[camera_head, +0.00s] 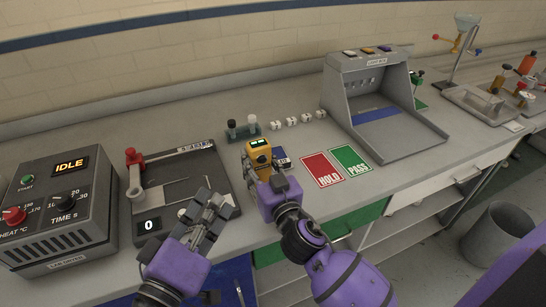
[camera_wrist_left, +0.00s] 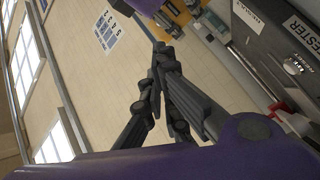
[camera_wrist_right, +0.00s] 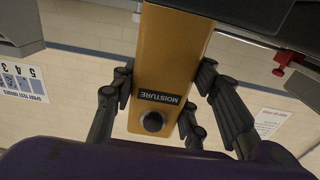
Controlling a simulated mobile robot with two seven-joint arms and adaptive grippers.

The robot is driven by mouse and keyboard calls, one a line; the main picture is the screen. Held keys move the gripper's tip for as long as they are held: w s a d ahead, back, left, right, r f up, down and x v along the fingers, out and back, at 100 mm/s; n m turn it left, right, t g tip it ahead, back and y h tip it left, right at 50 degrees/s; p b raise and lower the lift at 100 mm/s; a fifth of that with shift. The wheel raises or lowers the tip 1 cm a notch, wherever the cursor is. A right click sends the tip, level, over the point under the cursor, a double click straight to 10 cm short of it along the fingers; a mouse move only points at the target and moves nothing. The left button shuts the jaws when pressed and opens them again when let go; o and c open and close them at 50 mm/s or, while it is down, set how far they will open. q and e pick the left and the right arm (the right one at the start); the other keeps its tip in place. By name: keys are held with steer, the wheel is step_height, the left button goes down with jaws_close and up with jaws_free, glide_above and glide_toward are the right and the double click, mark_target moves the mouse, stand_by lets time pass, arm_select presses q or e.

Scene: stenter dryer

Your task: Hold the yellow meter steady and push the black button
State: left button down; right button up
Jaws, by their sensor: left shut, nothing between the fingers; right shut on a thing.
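The yellow meter (camera_head: 259,151) is at the middle of the bench in the head view, with a small lit display at its top. My right gripper (camera_head: 262,170) is shut on the yellow meter. In the right wrist view the meter's body (camera_wrist_right: 172,60) lies between the fingers, with a MOISTURE label and the round black button (camera_wrist_right: 152,121) in view. Whether the meter touches the bench I cannot tell. My left gripper (camera_head: 212,207) is shut and empty, left of and nearer than the meter, by the tester's right front edge. Its closed fingers show in the left wrist view (camera_wrist_left: 160,65).
A grey tester (camera_head: 180,165) with a red lever and a 0 display stands left. A grey IDLE heater box (camera_head: 62,205) stands farther left. Red HOLD (camera_head: 322,170) and green PASS (camera_head: 352,162) mats lie right, before a grey light box (camera_head: 385,105).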

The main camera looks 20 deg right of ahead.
arm_select(q)
step_height(320, 180, up, 5)
steer(key=a+n+t, duration=0.2)
steer(key=a, duration=0.1)
steer(key=s+d+m+g+h, duration=0.1)
steer(key=s+d+m+g, duration=0.1)
steer(key=d+m+g, duration=1.4)
steer(key=w+a+r+m+t+y, duration=0.1)
steer(key=w+r+m+t+y, duration=0.1)
steer(key=w+m+t+y, duration=0.3)
steer(key=w+m+y, duration=0.1)
steer(key=y, duration=0.1)
steer(key=shift+w+a+r+m+y, duration=0.15)
steer(key=shift+a+r+m+y, duration=0.15)
steer(key=shift+r+m, duration=0.1)
steer(key=shift+f, duration=0.1)
